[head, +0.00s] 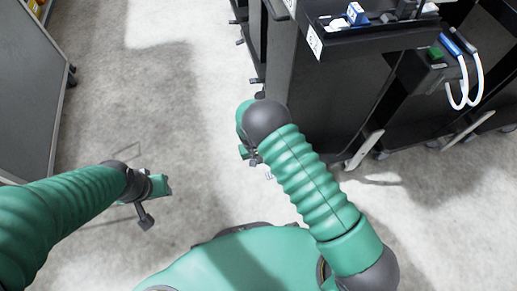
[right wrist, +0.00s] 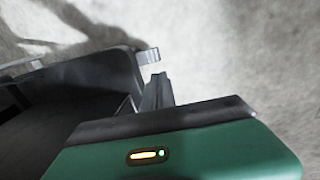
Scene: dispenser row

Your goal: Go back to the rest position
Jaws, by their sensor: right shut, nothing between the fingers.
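My right arm, green and ribbed, reaches forward in the middle of the head view. Its gripper (head: 262,167) hangs mostly hidden under the dark wrist joint, low over the floor beside the dark racks. It is shut and holds nothing. The right wrist view shows a green housing with a small orange light and pale floor beyond. My left arm comes in from the left in the head view. Its gripper (head: 155,200) is over bare floor, small and dark, and whether its fingers are open or shut is not clear.
Dark racks (head: 335,100) on casters stand at the upper right, close to my right arm. A black tray (head: 375,38) there holds small items, including a blue and white one. A grey cabinet (head: 25,100) stands at the left. The pale floor (head: 165,85) between them is clear.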

